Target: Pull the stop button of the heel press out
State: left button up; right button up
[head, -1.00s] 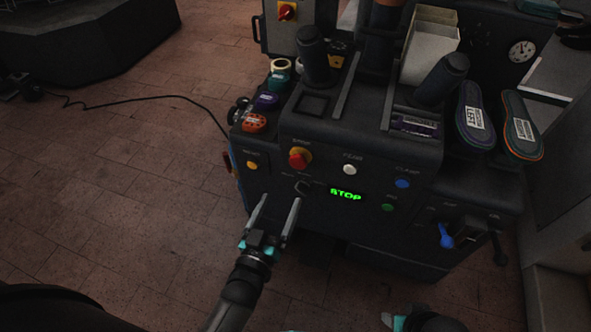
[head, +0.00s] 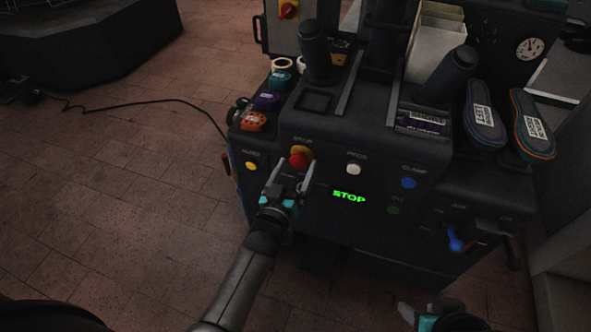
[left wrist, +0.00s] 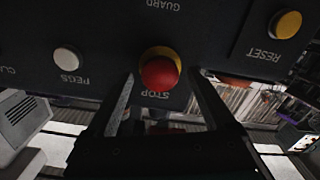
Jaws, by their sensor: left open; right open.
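The stop button (head: 299,160) is a red mushroom head on a yellow collar, on the front panel of the heel press (head: 330,140). In the left wrist view the red button (left wrist: 159,73) sits above the word STOP, which appears upside down. My left gripper (head: 293,172) is open, its fingers pointing at the button, one to each side of it. The wrist view shows the button between the fingertips (left wrist: 160,78); I cannot tell whether they touch it. A green display (head: 348,196) reads STOP. My right gripper (head: 418,313) is at the bottom edge, open and empty.
A white button (head: 354,169), a blue button (head: 408,183) and a yellow reset button (head: 251,166) are on the same panel. A blue-handled lever (head: 455,240) is at the lower right.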

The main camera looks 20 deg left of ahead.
pick_arm(q)
grip_shut()
dwell(0.7)
dwell(0.3)
